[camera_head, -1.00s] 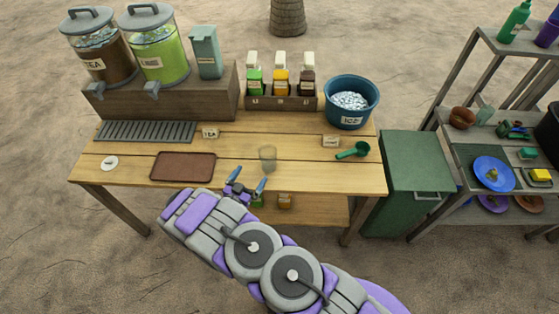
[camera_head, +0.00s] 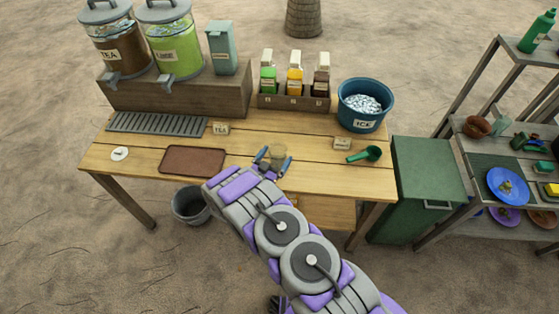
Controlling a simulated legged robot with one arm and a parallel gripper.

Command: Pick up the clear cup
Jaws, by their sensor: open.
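The clear cup (camera_head: 278,154) stands upright on the wooden table (camera_head: 330,177), near its front edge and right of the brown tray. My gripper (camera_head: 273,161) is open at the cup, with one blue fingertip seen on the left of it and one on the right. The lower part of the cup is partly hidden by my gripper. I cannot tell whether the fingers touch the cup.
A brown tray (camera_head: 193,160) lies to the left. A green scoop (camera_head: 364,156) and a blue ice bucket (camera_head: 362,104) are to the right. A bottle rack (camera_head: 292,102) and drink dispensers (camera_head: 172,38) stand behind. A green bin (camera_head: 424,180) stands beside the table.

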